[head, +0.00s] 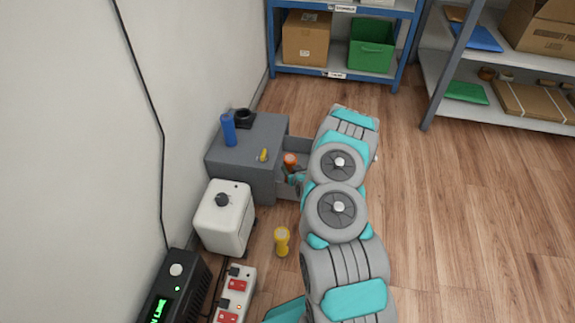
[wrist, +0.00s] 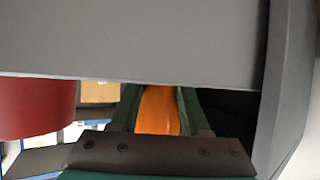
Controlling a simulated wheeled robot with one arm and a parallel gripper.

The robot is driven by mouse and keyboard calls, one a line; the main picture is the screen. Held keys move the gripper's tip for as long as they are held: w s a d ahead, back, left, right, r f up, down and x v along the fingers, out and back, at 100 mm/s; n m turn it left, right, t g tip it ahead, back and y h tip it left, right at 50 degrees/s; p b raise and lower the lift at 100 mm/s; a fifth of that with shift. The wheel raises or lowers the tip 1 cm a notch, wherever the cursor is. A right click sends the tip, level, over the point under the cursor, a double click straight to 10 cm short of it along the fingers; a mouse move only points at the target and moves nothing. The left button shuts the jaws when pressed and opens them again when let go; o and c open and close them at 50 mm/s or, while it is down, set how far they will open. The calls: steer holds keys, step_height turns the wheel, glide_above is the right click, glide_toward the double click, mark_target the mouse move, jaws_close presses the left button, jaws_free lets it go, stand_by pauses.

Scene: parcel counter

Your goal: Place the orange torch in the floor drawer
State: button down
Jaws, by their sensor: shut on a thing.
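The orange torch (head: 290,159) shows its orange end beside the grey cabinet, at the open floor drawer (head: 298,144). My gripper (head: 292,177) is shut on the torch. In the wrist view the torch (wrist: 157,110) stands between the two dark green fingers, with grey panels close above and to the right. The head view shows the torch over or within the drawer opening; I cannot tell its height or whether it touches the drawer. My arm hides part of the drawer.
The grey cabinet (head: 247,138) carries a blue cylinder (head: 228,130), a black round object (head: 244,115) and a small yellow item (head: 263,155). A white box (head: 224,218) and a yellow torch-like object (head: 282,241) stand on the floor nearby. Floor right of my arm is clear.

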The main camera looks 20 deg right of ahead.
steer(key=w, duration=0.3)
steer(key=shift+w+d+f, duration=0.15)
steer(key=shift+w+f, duration=0.1)
steer(key=shift+f, duration=0.3)
steer(key=shift+f, duration=0.15)
steer(key=shift+c, duration=1.9)
jaws_free()
steer(key=shift+s+r, duration=0.1)
steer(key=shift+r, duration=0.1)
steer(key=v, duration=1.2)
steer(key=shift+p, duration=0.4)
